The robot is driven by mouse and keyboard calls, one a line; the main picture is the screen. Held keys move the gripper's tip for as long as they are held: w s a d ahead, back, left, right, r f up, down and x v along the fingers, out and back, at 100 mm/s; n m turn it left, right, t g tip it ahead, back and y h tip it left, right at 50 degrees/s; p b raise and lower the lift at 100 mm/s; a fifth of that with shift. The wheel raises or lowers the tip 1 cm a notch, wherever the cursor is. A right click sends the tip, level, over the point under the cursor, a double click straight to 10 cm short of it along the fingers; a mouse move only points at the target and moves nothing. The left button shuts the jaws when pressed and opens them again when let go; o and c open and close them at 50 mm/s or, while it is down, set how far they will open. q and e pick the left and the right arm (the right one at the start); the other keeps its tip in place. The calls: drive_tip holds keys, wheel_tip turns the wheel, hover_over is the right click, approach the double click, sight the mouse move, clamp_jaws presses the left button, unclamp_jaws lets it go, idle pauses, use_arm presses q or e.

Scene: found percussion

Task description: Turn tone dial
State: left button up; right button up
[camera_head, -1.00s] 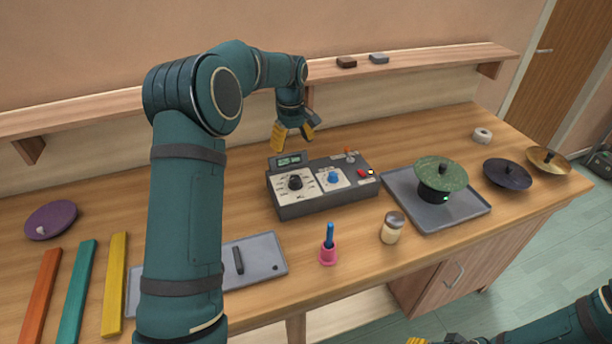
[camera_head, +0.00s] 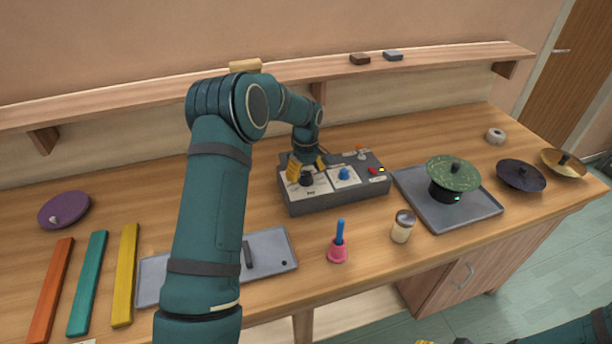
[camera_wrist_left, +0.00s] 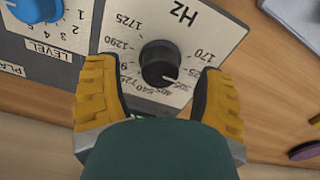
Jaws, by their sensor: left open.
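The grey control box (camera_head: 335,195) stands on the bench in the head view. Its black tone dial (camera_head: 307,179) sits on a white scale plate; in the left wrist view the dial (camera_wrist_left: 159,65) shows with "Hz" and numbers around it. My left gripper (camera_head: 307,168) is over the box, with yellow fingertips spread. In the left wrist view the fingers of my left gripper (camera_wrist_left: 158,95) are on either side of the dial's near part, with gaps between them and the dial. A blue level knob (camera_head: 344,173) is beside it. Only a bit of my right gripper (camera_head: 440,342) shows at the bottom edge.
A pink-and-blue bell (camera_head: 338,247) and a jar (camera_head: 403,227) stand in front of the box. A grey tray (camera_head: 470,213) with a green disc (camera_head: 453,173) is to the right. A red button (camera_head: 374,171) is on the box. Bench behind the box is fairly clear.

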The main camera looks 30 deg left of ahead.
use_arm(q)
drive_tip(key=shift+f, duration=0.6)
clamp_jaws()
drive_tip(key=shift+m, duration=2.8)
